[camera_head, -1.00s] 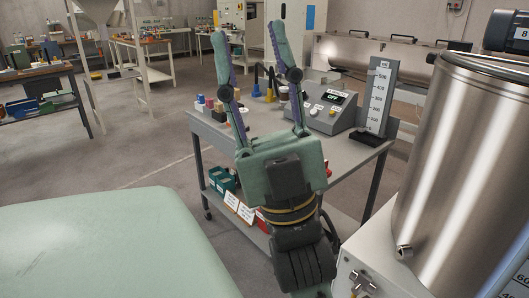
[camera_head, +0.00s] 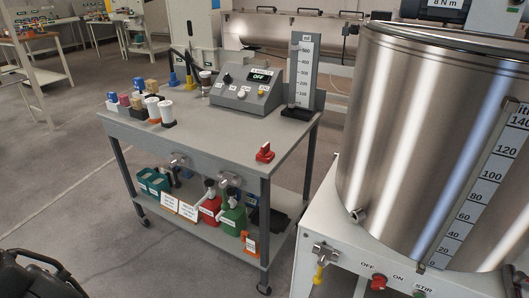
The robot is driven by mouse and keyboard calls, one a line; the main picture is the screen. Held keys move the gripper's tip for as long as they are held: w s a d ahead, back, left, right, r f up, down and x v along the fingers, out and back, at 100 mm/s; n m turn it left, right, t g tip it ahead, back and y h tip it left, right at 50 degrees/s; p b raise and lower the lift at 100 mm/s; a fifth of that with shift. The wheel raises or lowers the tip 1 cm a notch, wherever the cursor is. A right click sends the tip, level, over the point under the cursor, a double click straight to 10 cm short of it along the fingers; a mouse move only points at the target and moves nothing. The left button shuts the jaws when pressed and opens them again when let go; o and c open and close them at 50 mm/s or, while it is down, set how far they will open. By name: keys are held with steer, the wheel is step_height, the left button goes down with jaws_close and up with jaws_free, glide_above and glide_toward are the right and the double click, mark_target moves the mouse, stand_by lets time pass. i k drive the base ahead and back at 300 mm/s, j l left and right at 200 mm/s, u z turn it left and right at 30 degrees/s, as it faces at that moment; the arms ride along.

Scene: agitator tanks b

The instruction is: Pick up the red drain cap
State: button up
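A small red piece (camera_head: 264,153), which looks like the red drain cap, lies on the grey cart top (camera_head: 215,145) near its front right corner. Nothing touches it from above. Its fine shape is too small to tell.
The cart top also holds a control box (camera_head: 245,85), a level scale (camera_head: 301,75), white cups (camera_head: 167,110) and coloured blocks. Bottles (camera_head: 232,212) and bins stand on the lower shelf. A valve (camera_head: 325,252) juts from the tank stand. Floor left of the cart is clear.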

mark_target(266, 151)
steer(key=i+j+z, duration=0.3)
steer(key=j, duration=0.4)
steer(key=j+z, duration=0.35)
steer(key=j, duration=0.35)
steer(key=j+z, duration=0.3)
steer(key=j, duration=0.5)
steer(key=i, duration=0.05)
